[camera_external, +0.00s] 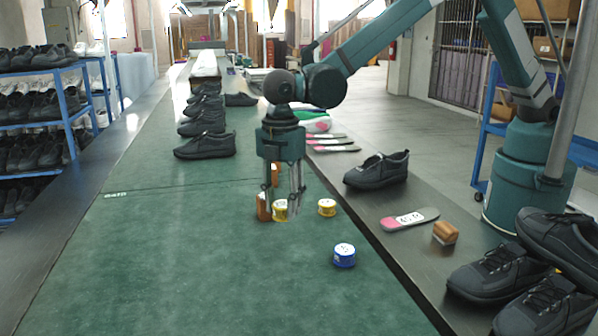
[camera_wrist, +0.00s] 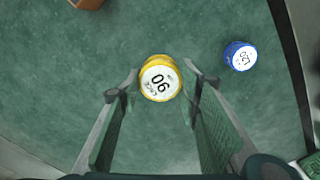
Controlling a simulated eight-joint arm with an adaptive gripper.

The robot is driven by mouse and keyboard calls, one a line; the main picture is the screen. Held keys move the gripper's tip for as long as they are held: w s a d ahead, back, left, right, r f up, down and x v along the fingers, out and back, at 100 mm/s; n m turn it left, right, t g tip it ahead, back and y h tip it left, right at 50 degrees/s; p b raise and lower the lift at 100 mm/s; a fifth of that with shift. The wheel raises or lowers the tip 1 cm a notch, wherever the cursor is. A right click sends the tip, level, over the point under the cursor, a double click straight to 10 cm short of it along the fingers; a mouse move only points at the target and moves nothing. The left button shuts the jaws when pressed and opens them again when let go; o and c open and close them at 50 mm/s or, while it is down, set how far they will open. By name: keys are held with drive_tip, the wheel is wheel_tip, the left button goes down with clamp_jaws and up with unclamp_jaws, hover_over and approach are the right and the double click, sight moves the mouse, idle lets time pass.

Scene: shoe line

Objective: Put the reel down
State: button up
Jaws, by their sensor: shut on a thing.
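My gripper (camera_external: 284,200) points straight down over the green belt, its fingers on either side of a yellow reel (camera_external: 280,211). In the wrist view the yellow reel (camera_wrist: 160,78), with a white label on top, sits between the two fingertips (camera_wrist: 161,90). It looks upright; I cannot tell whether its bottom touches the belt. A second yellow reel (camera_external: 327,207) stands on the belt just right of my gripper. A blue reel (camera_external: 344,255) stands nearer the camera, and shows at the upper right of the wrist view (camera_wrist: 240,56).
A brown block (camera_external: 263,207) stands close on the left of my gripper. The green belt (camera_external: 170,270) is clear at the front left. Dark shoes (camera_external: 205,146) line the belt further back. A shoe, an insole (camera_external: 410,219) and a wooden block (camera_external: 445,233) lie on the right ledge.

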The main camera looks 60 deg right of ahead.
drive_tip(key=w+d, duration=0.2)
drive_tip(key=d, duration=0.9)
drive_tip(key=w+d, duration=0.3)
drive_tip(key=d, duration=0.8)
drive_tip(key=w+d+n, duration=0.1)
drive_tip(key=w+d, duration=0.2)
drive_tip(key=d, duration=0.9)
drive_tip(key=shift+w+r+p, duration=0.15)
drive_tip(key=shift+w+p, duration=0.1)
drive_tip(key=shift+p, duration=0.1)
drive_tip(key=shift+f+b, duration=0.4)
drive_tip(key=shift+f, duration=2.75)
drive_tip(key=shift+f, duration=1.85)
drive_tip(key=shift+f+b, duration=0.1)
drive_tip(key=shift+b, duration=0.3)
